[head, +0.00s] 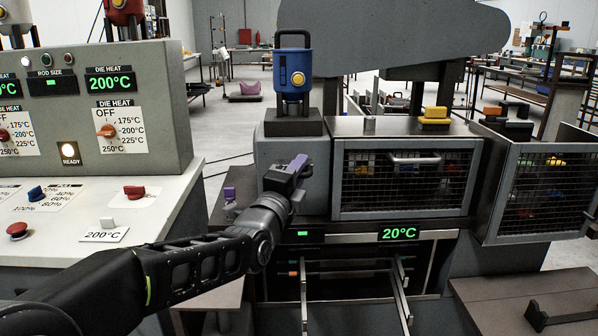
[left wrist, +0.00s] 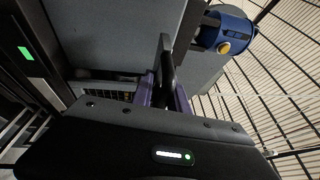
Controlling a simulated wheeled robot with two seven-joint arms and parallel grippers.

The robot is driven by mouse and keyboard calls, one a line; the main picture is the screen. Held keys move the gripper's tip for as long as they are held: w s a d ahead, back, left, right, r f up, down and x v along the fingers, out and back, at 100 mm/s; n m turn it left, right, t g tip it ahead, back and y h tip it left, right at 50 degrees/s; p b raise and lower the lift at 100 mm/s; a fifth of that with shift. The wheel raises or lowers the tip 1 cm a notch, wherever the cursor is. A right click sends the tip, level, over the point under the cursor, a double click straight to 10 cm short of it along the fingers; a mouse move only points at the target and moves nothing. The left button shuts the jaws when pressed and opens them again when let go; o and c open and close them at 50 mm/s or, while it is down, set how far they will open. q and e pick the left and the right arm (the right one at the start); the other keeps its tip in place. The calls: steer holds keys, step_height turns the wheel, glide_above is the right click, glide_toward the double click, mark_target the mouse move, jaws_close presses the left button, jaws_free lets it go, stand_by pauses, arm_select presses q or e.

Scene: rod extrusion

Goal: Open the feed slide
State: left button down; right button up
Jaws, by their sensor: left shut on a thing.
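My left gripper (head: 300,164) reaches the left front of the grey press housing (head: 268,151). In the left wrist view, its two purple fingers (left wrist: 164,88) are shut on a dark, narrow upright handle (left wrist: 166,52), against the grey housing. In the head view, the gripper hides this handle. I cannot tell from these frames how far the feed slide is open. A blue canister (head: 292,68) with a yellow button stands upright on a dark block above the gripper; it also shows in the left wrist view (left wrist: 226,32). My right gripper is not in view.
A mesh-fronted compartment (head: 405,178) is right of the gripper, above a green 20°C display (head: 399,234) and two pale rails (head: 400,292). An open mesh door (head: 545,190) stands at the right. The control console (head: 95,110) is at the left.

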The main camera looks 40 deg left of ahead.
arm_select(q)
steer(key=c, duration=1.5)
jaws_free()
steer(key=shift+r, duration=0.6)
steer(key=shift+o, duration=0.2)
steer(key=shift+f, duration=0.15)
steer(key=shift+f, duration=0.2)
steer(key=shift+s, duration=0.1)
steer(key=v, duration=0.7)
steer(key=shift+s+d, duration=0.15)
steer(key=shift+s, duration=0.2)
steer(key=shift+f, duration=0.1)
